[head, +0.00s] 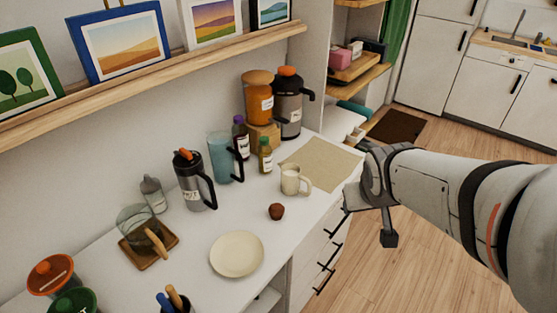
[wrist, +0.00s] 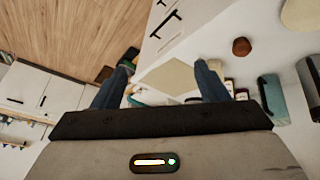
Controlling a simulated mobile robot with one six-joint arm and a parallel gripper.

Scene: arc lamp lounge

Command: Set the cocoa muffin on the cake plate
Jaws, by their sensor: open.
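The cocoa muffin (head: 276,211) is a small dark brown lump standing on the white counter, in front of the cream mug. It also shows in the wrist view (wrist: 241,46), right of my fingers. The cake plate (head: 236,254) is a round, cream, empty plate to the left and nearer. Part of it shows at the wrist view's top right corner (wrist: 301,14). My gripper (head: 364,178) is at the counter's right edge, to the right of the muffin and apart from it. In the wrist view its fingers (wrist: 167,75) are spread, with nothing held between them.
The cream mug (head: 291,180) stands close behind the muffin. A beige mat (head: 318,163) lies clear at the counter's right end. A blue pitcher (head: 222,158), a steel flask (head: 190,182) and bottles line the back. A glass cup on a wooden tray (head: 150,250) is at left.

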